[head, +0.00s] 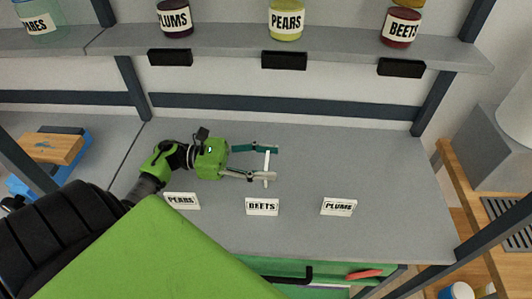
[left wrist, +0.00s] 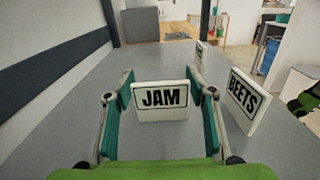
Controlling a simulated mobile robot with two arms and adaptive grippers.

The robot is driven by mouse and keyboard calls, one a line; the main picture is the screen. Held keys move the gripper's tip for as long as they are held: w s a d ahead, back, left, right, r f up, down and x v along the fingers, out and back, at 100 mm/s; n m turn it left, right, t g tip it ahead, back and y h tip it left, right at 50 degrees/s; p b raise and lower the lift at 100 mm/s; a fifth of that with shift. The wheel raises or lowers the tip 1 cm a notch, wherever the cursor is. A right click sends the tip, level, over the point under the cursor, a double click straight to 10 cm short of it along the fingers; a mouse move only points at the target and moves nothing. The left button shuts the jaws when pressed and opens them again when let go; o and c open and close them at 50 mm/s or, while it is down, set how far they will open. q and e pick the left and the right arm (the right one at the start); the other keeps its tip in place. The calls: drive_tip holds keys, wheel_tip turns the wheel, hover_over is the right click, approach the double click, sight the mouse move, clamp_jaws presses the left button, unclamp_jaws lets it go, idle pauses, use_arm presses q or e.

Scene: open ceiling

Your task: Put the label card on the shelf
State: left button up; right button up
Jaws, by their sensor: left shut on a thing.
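A white label card reading JAM (left wrist: 161,101) is upright between the fingers of my left gripper (left wrist: 160,92), which is shut on it. In the head view the same card (head: 267,163) shows nearly edge-on between the fingertips of the left gripper (head: 272,163), over the grey worktop. The grey shelf (head: 230,43) runs above and behind, with black holders (head: 284,60) along its front edge. My right gripper is not in view.
Cards reading PEARS (head: 182,201), BEETS (head: 262,207) and PLUMS (head: 339,207) stand along the worktop (head: 385,170). Jars of plums (head: 175,18), pears (head: 286,19) and beets (head: 401,27) stand on the shelf. Dark posts (head: 432,102) flank it.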

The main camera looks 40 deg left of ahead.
use_arm(q)
drive_tip(key=shift+f, duration=0.1)
drive_tip(key=o, duration=0.9)
drive_tip(key=shift+r, duration=0.2)
drive_tip(key=b+v, duration=0.1)
drive_tip(key=v, duration=0.2)
drive_tip(key=b+v, duration=0.2)
drive_tip(key=v, duration=0.2)
drive_tip(key=shift+f, duration=0.2)
drive_tip(key=shift+s+a+r, duration=0.1)
drive_tip(key=shift+s+a, duration=0.05)
drive_tip(key=shift+a, duration=0.05)
